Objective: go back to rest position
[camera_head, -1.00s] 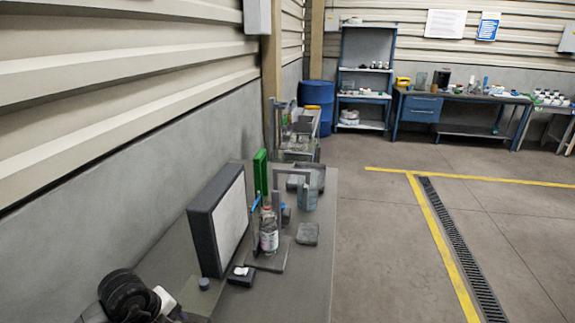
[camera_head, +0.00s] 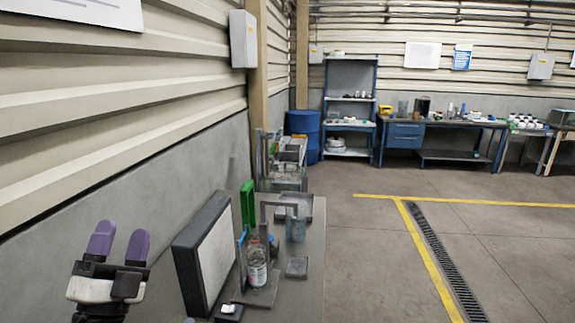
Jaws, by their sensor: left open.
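My left gripper (camera_head: 119,242) shows at the lower left with its two purple fingertips pointing up and apart. It is open, with nothing between the fingers. It is raised in front of the grey wall, left of the dark-framed panel (camera_head: 206,257) on the table. My right gripper is out of view.
The grey table (camera_head: 303,288) holds the panel, a clear bottle (camera_head: 257,264) on a flat plate, a green upright part (camera_head: 248,203), a small grey block (camera_head: 297,267) and a small white-topped item (camera_head: 229,312). Open floor (camera_head: 370,270) lies to the right. A blue barrel (camera_head: 304,130) stands behind.

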